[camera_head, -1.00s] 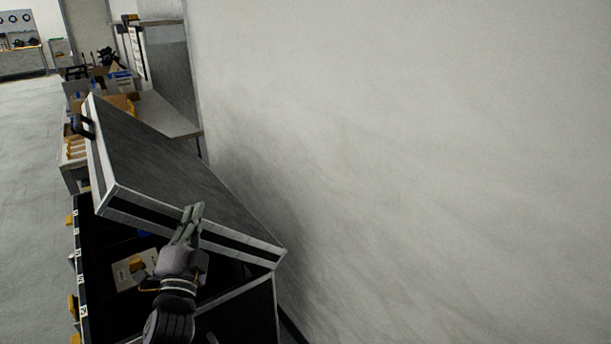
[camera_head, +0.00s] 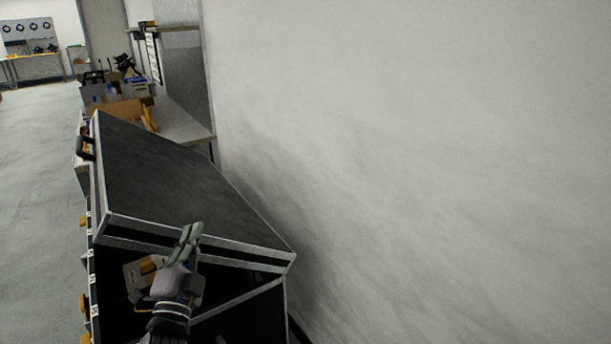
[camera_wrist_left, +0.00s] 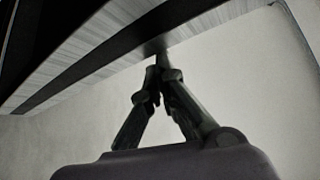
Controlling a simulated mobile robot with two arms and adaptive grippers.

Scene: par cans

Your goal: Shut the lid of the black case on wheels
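The black case (camera_head: 250,318) stands against the wall at the lower left of the head view. Its lid (camera_head: 175,185), black with silver edges and a handle on its far left side, is partly raised and slopes over the case. My left gripper (camera_head: 191,232) is at the lid's near side edge, its fingers together and seemingly touching it. In the left wrist view the closed fingertips (camera_wrist_left: 161,58) meet the silver-and-black edge of the lid (camera_wrist_left: 90,60). Nothing shows between them. The case's wheels are hidden. My right gripper is not in view.
Inside the case, a pale item with a yellow part (camera_head: 140,275) shows under the lid. A bare wall (camera_head: 420,150) fills the right side. Behind the case is a bench (camera_head: 185,125) with boxes. Open floor (camera_head: 40,190) lies to the left.

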